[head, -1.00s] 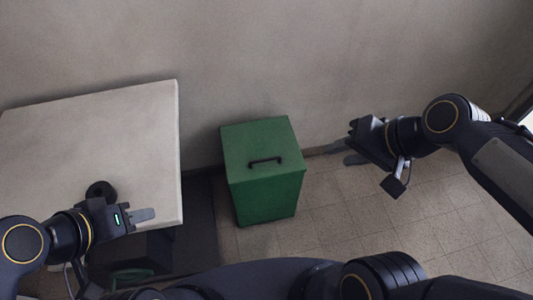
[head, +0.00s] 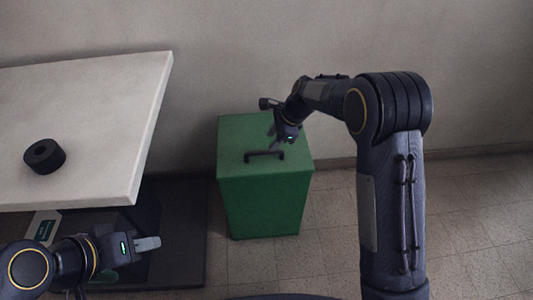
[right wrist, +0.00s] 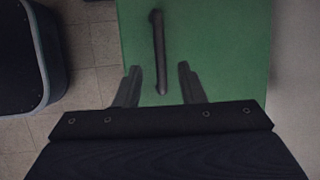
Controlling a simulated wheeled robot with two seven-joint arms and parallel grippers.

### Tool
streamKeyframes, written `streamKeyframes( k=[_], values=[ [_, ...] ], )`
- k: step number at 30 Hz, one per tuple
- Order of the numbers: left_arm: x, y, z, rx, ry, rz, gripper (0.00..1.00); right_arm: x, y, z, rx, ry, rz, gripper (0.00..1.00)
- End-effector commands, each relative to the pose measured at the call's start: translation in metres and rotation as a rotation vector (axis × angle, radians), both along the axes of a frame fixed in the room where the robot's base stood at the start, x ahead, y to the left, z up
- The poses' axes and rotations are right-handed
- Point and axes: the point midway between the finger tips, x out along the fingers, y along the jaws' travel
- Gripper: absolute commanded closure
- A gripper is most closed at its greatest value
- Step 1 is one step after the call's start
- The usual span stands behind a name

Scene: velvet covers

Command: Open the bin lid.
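The green bin (head: 265,205) stands on the floor against the wall, with its flat lid (head: 240,133) closed. A black bar handle (head: 264,155) sits on the lid. My right gripper (head: 278,145) is above the lid by the handle. In the right wrist view the right gripper (right wrist: 158,85) is open, with one finger on each side of the near end of the handle (right wrist: 159,45); I cannot tell its height over the lid. My left gripper (head: 150,243) is low by the table's front edge, away from the bin; its fingers look close together, but their gap is unclear.
A dark mat or base (head: 185,240) lies under the table. The tiled floor (head: 470,220) to the right is clear.

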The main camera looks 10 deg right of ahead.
Motion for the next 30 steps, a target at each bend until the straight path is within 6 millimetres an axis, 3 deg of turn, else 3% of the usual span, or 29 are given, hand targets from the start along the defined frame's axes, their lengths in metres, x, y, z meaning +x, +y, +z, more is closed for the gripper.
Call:
streamKeyframes(
  k=[10,23,30],
  values=[
    [0.000,0.000,-0.015,0.000,0.000,0.000,0.64,0.009,0.020,-0.050,-0.001,0.001,0.003,0.64],
    [0.000,0.000,-0.017,0.000,0.000,0.000,0.64,0.011,0.024,-0.059,0.000,-0.001,0.002,0.64],
    [0.000,0.000,-0.017,0.000,0.000,0.000,0.64,0.011,0.024,-0.059,-0.001,-0.001,0.003,0.95]
  ],
)
